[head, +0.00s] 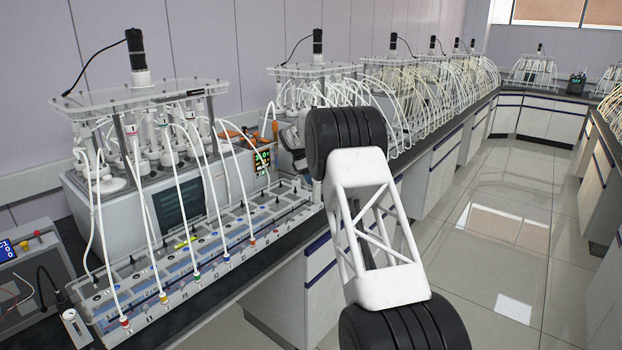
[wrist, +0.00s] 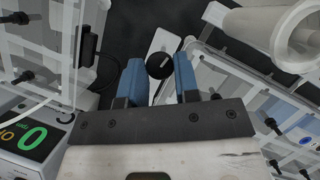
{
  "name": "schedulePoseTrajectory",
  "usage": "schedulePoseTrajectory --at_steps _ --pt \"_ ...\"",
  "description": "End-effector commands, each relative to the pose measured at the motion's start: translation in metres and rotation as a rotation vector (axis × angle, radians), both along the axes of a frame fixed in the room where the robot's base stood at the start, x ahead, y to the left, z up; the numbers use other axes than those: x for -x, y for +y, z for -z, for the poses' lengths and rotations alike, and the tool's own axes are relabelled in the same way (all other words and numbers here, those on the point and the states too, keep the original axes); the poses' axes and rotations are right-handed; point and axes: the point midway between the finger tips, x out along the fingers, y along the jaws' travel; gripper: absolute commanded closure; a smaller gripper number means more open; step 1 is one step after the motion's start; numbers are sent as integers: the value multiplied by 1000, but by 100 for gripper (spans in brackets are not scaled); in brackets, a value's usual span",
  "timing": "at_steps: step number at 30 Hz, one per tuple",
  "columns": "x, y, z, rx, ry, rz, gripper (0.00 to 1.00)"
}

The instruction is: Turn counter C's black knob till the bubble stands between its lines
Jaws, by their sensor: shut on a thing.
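In the wrist view my gripper (wrist: 160,78) has two blue fingers, closed on a round black knob (wrist: 159,66). The knob has a pale mark on its top, and a finger touches it on each side. A white plate (wrist: 163,42) shows just beyond the knob. In the head view my arm covers the gripper and knob. I cannot read which is counter C. The bubble and its lines cannot be made out in either view.
In the wrist view, a white flanged cylinder (wrist: 285,35) is close at upper right, a clear-walled box (wrist: 235,70) lies right of the fingers, and a display (wrist: 30,137) showing a green 0 stands at left. White tubes (head: 150,225) arch over the counters in the head view.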

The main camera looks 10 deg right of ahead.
Motion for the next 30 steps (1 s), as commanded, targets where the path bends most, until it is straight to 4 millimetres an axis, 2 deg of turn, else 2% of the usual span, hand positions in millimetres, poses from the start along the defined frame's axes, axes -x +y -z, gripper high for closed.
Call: schedulePoseTrajectory --at_steps 6,7,11,12,23,30 --pt "0 -1 -1 0 0 0 94" --pt "0 -1 -1 0 0 0 68" --pt "0 -1 -1 0 0 -1 48" --pt "0 0 -1 0 0 -1 45" --pt "0 1 -3 0 -1 -1 45" --pt "-2 8 -20 0 -1 -2 45"
